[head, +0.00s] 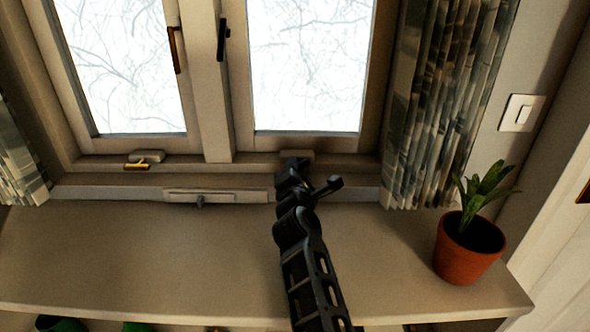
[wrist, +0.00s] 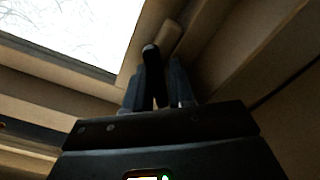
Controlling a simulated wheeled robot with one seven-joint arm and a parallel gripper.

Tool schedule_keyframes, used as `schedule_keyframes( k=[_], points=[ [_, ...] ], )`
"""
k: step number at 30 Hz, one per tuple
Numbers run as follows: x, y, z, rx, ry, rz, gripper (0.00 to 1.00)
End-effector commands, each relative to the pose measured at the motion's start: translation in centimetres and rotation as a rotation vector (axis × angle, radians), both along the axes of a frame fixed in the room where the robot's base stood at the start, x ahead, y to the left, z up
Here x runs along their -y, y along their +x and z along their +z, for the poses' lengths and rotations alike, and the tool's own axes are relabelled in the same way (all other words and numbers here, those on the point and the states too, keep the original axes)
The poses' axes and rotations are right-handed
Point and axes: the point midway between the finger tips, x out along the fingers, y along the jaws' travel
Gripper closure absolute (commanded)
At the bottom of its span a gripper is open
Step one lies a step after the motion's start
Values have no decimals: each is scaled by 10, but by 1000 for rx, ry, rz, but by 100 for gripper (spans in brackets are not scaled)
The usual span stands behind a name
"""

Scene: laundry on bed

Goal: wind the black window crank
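The black window crank (wrist: 152,72) shows in the wrist view as a dark rounded handle at the foot of the right window, beside its tan mount (wrist: 169,38). My gripper (wrist: 158,92) has its two fingers apart, one on each side of the crank. The crank lies close to the left finger, and a gap shows between it and the right finger. In the head view my gripper (head: 292,168) reaches to the sill under the right pane and mostly hides the crank. Whether either finger touches the crank cannot be told.
A brass crank (head: 136,165) sits under the left pane. A black latch (head: 223,40) is on the middle post. A potted plant (head: 467,255) stands on the counter (head: 130,255) at right, near a curtain (head: 435,110). The counter left of my arm is clear.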

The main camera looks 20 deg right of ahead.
Motion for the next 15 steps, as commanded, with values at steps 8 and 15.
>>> schedule_keyframes(
  k=[8,15],
  points=[
    [0,0,0,1,0,0,60],
    [-2,-5,2,3,-1,0,60]
  ],
)
